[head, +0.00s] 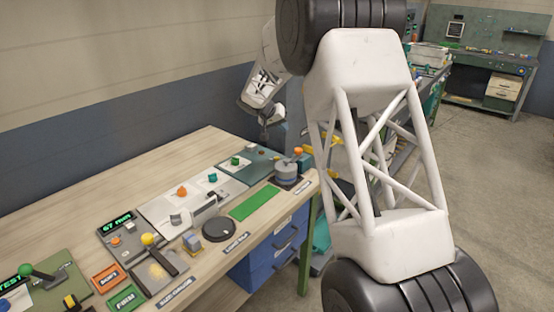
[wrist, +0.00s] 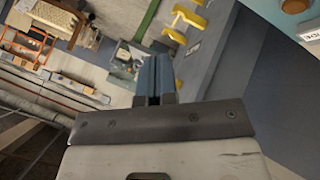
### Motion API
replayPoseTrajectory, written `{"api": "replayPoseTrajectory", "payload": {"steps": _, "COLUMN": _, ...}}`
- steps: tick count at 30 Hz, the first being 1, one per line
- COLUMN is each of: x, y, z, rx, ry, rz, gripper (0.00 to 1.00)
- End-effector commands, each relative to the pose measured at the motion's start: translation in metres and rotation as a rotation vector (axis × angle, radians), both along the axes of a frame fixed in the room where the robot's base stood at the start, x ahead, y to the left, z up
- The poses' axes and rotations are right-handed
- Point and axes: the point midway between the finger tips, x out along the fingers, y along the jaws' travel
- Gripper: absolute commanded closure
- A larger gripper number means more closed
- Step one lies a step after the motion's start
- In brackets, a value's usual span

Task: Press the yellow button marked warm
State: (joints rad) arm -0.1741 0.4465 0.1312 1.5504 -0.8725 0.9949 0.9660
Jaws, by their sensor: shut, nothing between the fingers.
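I cannot make out a yellow button marked warm in either view. In the head view, a yellow ball knob (head: 148,239) stands on a lever on the workbench, and a yellow-topped block (head: 71,301) sits at the lower left; no "warm" label is readable on either. My gripper (head: 268,118) is above the far end of the bench, partly hidden behind the arm links. In the wrist view its fingers (wrist: 154,75) are together with nothing between them, pointing across the bench side and floor.
The wooden bench (head: 85,190) carries several panels with knobs, a dark round disc (head: 219,229), a green mat (head: 255,202) and a grey turning fixture (head: 287,172). Blue drawers (head: 268,262) hang below. Yellow brackets (wrist: 188,20) and an orange round part (wrist: 294,5) show in the wrist view.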

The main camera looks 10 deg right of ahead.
Motion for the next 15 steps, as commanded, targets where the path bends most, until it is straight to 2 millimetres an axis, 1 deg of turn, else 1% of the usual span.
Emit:
{"api": "replayPoseTrajectory", "payload": {"steps": 1, "x": 0.01, "y": 0.003, "z": -0.008, "rx": -0.007, "ry": -0.006, "rz": -0.001, "gripper": 1.0}}
{"api": "replayPoseTrajectory", "payload": {"steps": 6, "x": 0.034, "y": 0.012, "z": -0.028, "rx": -0.029, "ry": -0.029, "rz": -0.005, "gripper": 1.0}}
{"api": "replayPoseTrajectory", "payload": {"steps": 10, "x": 0.048, "y": 0.017, "z": -0.039, "rx": -0.041, "ry": -0.043, "rz": -0.007, "gripper": 1.0}}
{"api": "replayPoseTrajectory", "payload": {"steps": 15, "x": 0.058, "y": 0.021, "z": -0.046, "rx": -0.049, "ry": -0.054, "rz": -0.008, "gripper": 1.0}}
